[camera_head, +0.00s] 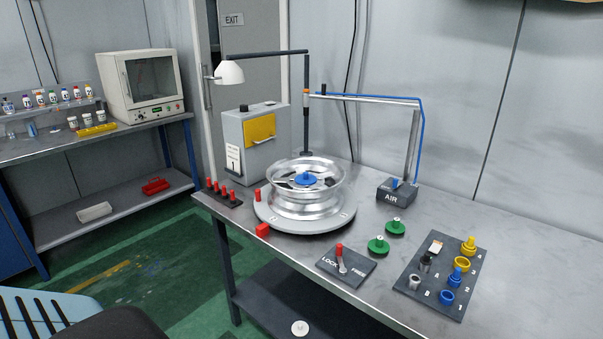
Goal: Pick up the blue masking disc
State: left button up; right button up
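A blue disc (309,179) with a raised knob sits at the centre of a silver wheel (306,206). The wheel lies flat on a round grey turntable (335,222) on the metal bench (520,262). Two green discs (378,245) of similar knobbed form lie on the bench to the right of the turntable.
A red-handled lever plate (360,270) and a dark board (412,280) with blue, yellow and grey parts stand at the front right. A lamp (228,73) and an AIR stand (397,193) rise behind. The bench's right side is clear.

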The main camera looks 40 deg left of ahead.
aim_at(305, 178)
jog(key=i+j, duration=0.15)
jog(key=j, duration=0.2)
jog(key=i+j, duration=0.15)
jog(key=j, duration=0.2)
jog(key=i+j, duration=0.15)
jog(key=j, duration=0.25)
